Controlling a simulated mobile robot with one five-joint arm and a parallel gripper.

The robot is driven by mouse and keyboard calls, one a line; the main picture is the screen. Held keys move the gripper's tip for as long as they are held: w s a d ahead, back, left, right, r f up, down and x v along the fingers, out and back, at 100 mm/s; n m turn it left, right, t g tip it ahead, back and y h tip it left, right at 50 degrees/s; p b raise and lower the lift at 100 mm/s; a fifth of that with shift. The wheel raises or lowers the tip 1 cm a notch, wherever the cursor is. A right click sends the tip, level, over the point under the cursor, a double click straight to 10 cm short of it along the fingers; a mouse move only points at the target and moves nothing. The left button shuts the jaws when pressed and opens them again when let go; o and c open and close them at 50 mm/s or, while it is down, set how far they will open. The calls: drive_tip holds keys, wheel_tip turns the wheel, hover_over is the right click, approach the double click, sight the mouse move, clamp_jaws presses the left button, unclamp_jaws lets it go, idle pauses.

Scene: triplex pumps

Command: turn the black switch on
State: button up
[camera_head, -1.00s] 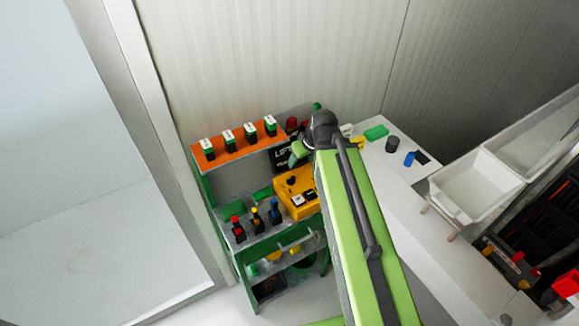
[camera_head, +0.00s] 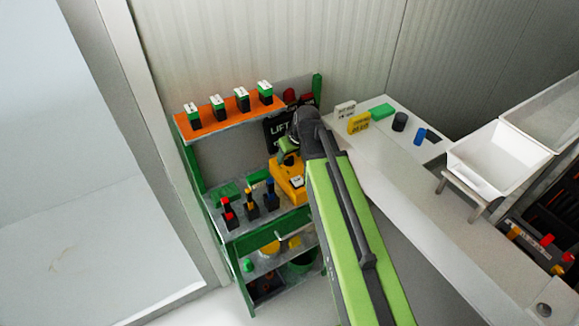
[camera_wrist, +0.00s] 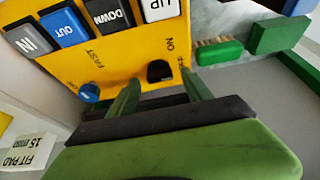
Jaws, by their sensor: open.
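The black switch (camera_wrist: 160,71) is a small rounded knob on the yellow control box (camera_wrist: 130,48), beside the letters "ON", which appear upside down. My gripper (camera_wrist: 162,92) is open in the wrist view, its two green fingers apart with the black switch in line with the gap between them. I cannot tell whether either finger touches it. In the head view, my gripper (camera_head: 288,150) is over the yellow control box (camera_head: 290,190) on the green shelf unit, and my arm hides part of the box.
The box has a blue knob (camera_wrist: 88,92) left of the fingers and several buttons, such as "UP" (camera_wrist: 160,8). A green brush (camera_wrist: 220,52) lies beside the box. Coloured-top switches (camera_head: 250,203) stand left of the box; an orange shelf (camera_head: 230,122) is above.

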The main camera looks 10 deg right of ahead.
drive_tip(key=shift+w+f, duration=0.15)
drive_tip(key=shift+f, duration=0.25)
drive_tip(key=shift+r, duration=0.1)
drive_tip(key=shift+c, duration=0.5)
clamp_jaws()
drive_tip(key=n+y, duration=0.1)
drive_tip(key=n, duration=0.2)
drive_tip(key=n+g+y, duration=0.1)
drive_tip(key=n, duration=0.2)
drive_tip(key=shift+w+d+n, duration=0.15)
drive_tip(key=shift+n, duration=0.15)
drive_tip(key=n+g, duration=0.1)
drive_tip(key=n, duration=0.1)
drive_tip(key=n+g, duration=0.1)
drive_tip(key=n, duration=0.2)
drive_tip(key=shift+w+y, duration=0.1)
drive_tip(key=shift+y, duration=0.3)
drive_tip(key=shift+n, duration=0.3)
